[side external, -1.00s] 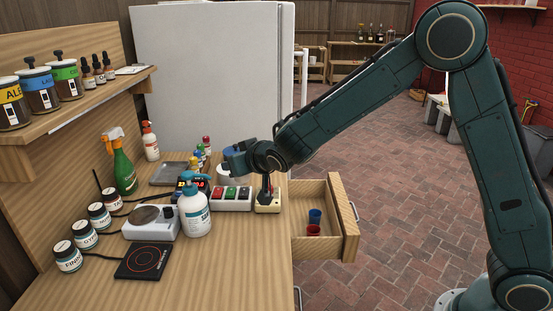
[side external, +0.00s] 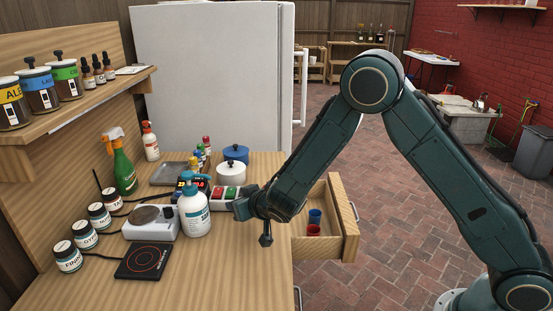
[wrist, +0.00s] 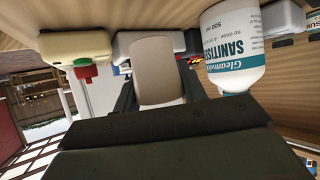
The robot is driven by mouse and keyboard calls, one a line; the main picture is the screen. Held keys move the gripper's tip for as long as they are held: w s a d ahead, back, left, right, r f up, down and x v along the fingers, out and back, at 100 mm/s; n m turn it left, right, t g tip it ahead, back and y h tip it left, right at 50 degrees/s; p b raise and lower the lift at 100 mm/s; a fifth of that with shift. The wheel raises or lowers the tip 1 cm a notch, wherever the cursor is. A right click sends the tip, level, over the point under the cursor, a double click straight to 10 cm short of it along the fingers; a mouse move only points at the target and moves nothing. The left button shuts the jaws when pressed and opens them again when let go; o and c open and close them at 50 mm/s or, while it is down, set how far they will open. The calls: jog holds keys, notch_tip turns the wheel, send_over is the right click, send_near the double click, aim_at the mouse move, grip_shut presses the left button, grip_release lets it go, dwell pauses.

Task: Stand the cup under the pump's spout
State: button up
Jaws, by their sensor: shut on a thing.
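A pale grey-beige cup (wrist: 157,72) is between the fingers of my gripper (wrist: 158,92) in the wrist view, and the gripper is shut on it. In the side view my gripper (side external: 241,208) is low over the table, to the right of the white sanitiser pump bottle (side external: 195,215). The cup cannot be made out there. The spout is not clear in that view.
A scale (side external: 150,222) and a black hotplate (side external: 144,261) lie left of the bottle. A switch box (side external: 225,193) and lidded pots (side external: 231,173) are behind. An open drawer (side external: 331,246) with blue and red cups is at the right. The front table is clear.

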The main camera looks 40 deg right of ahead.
jog(key=shift+f, duration=1.9)
jog(key=shift+f, duration=0.1)
jog(key=o, duration=0.9)
jog(key=shift+o, duration=0.2)
jog(key=v, duration=1.2)
